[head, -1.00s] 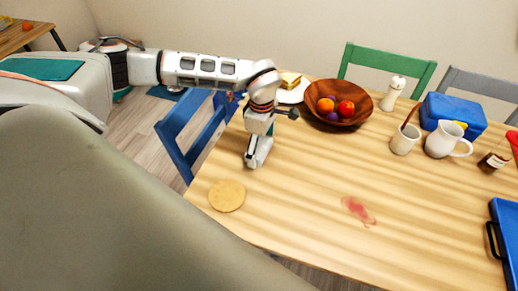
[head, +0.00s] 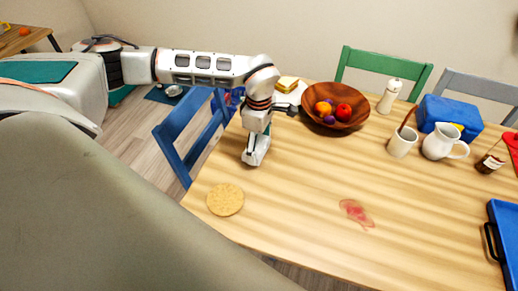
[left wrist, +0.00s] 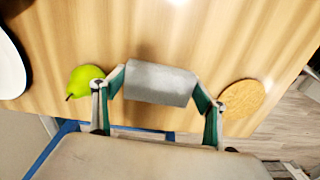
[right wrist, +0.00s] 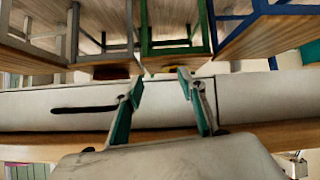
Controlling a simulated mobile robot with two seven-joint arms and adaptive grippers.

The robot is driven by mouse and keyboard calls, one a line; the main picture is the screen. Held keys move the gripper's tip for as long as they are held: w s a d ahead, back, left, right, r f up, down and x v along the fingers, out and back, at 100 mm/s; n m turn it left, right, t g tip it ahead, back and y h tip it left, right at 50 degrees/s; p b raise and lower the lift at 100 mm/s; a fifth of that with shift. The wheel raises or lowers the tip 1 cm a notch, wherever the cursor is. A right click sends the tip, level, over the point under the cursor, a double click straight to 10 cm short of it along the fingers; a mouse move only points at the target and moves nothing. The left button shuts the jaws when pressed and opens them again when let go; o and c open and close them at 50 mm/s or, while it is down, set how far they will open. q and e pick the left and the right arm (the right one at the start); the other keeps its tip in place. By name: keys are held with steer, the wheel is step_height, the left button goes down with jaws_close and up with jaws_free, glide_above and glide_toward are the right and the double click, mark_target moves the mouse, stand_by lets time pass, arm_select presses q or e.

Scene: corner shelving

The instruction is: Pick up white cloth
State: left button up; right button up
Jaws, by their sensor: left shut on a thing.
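The white cloth (left wrist: 158,84) shows in the left wrist view as a pale grey-white, rolled or folded piece. It lies between the two fingers of my left gripper (left wrist: 161,92), which is shut on it. In the head view my left gripper (head: 256,152) points down, low over the table's left part, beyond the round tan disc. I cannot tell there whether the cloth touches the table. My right gripper (right wrist: 157,85) shows in the right wrist view, with its fingers apart and nothing between them.
A tan disc (head: 225,199) and a red stain (head: 356,213) lie on the wooden table (head: 300,220). Beyond are a fruit bowl (head: 310,92), cup (head: 402,142), pitcher (head: 444,142) and blue box (head: 450,113). A green pear (left wrist: 86,80) is close to the left fingers. Mid-table is mostly clear.

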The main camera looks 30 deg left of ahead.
mark_target(260, 146)
arm_select(q)
step_height(260, 146, up, 18)
steer(key=shift+f+p, duration=0.15)
steer(key=shift+p, duration=0.25)
steer(key=o, duration=0.6)
steer(key=shift+c, duration=0.2)
steer(key=c, duration=0.4)
steer(key=shift+c, duration=0.2)
